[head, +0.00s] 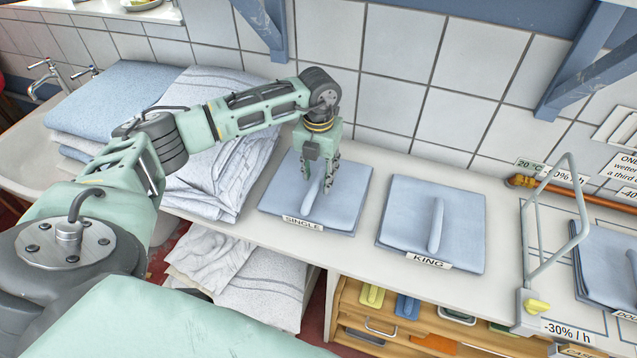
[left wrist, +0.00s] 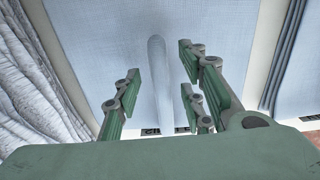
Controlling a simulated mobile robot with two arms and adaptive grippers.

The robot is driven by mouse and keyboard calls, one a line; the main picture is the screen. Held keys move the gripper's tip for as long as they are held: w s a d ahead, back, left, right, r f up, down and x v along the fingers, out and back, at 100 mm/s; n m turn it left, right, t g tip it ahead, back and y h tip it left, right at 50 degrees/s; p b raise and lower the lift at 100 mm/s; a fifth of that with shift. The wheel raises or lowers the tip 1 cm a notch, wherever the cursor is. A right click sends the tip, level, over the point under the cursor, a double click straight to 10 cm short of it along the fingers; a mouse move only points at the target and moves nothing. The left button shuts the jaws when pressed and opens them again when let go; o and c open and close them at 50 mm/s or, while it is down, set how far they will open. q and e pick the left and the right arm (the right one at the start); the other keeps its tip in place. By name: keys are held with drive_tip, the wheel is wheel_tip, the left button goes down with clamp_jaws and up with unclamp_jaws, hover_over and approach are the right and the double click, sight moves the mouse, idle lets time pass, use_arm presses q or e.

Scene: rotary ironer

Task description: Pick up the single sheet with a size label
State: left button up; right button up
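The single sheet (head: 345,194) is a flat, folded light-blue square with a raised handle-like bar on top. Its SINGLE label (head: 303,223) is on its front edge. It lies on the white counter. My left gripper (head: 318,186) is over this sheet, with open fingers around the bar. In the left wrist view the bar (left wrist: 158,75) runs between the spread fingers, with gaps on both sides; whether they touch the sheet cannot be told. The label is mostly hidden there behind the gripper. My right gripper is not in view.
The king sheet (head: 408,205) lies to the right, labelled KING. A wire frame (head: 560,250) stands beyond it, by another blue sheet (head: 605,265). Folded linen piles (head: 215,90) stand left. A tiled wall (head: 390,100) is behind; bare counter (head: 365,250) shows between the sheets.

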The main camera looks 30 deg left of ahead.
use_arm(q)
drive_tip(key=shift+c, duration=0.3)
clamp_jaws()
drive_tip(key=shift+w, duration=0.1)
